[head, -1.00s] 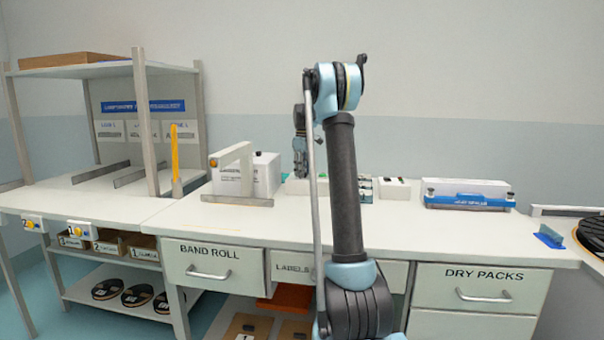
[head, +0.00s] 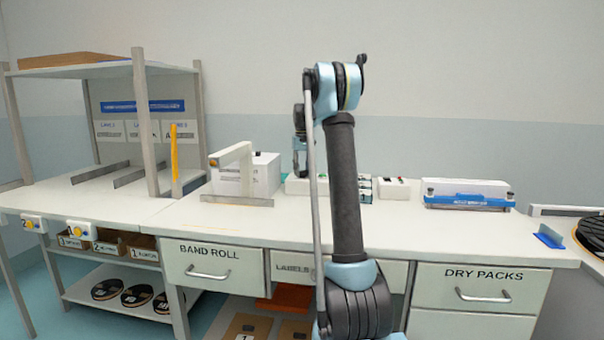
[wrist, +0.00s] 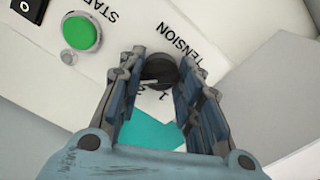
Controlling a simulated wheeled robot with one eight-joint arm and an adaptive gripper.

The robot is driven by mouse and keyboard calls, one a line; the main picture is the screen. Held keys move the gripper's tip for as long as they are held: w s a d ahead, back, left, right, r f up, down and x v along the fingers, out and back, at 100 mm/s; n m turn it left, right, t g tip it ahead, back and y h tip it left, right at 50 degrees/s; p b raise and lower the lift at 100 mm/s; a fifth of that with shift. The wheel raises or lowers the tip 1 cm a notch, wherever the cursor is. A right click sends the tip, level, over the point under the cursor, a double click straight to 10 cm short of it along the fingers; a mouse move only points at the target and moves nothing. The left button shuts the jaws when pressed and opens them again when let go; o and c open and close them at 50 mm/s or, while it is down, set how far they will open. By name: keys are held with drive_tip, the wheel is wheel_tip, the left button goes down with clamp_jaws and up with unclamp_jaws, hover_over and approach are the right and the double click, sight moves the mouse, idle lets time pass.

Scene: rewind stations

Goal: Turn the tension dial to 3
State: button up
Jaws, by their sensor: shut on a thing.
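The tension dial (wrist: 159,70) is a round black knob on a white panel, next to the printed word TENSION. In the wrist view my gripper (wrist: 162,77) has one finger on each side of the dial, and its fingertips are closed on it. Of the printed scale, a 1 and part of a 2 show below the dial; the rest is hidden by the fingers. I cannot tell which number the dial points to. In the head view the dial is hidden behind my arm.
A green START button (wrist: 80,33) and a black switch (wrist: 30,8) sit on the same panel. In the head view, a white box (head: 262,174) stands left of my arm and a blue-based sealer (head: 468,196) stands right. The bench front is mostly clear.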

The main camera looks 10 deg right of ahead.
drive_tip(key=shift+w, duration=0.1)
idle(0.4)
drive_tip(key=o, duration=1)
drive_tip(key=shift+o, duration=0.2)
wheel_tip(320, 180, up, 12)
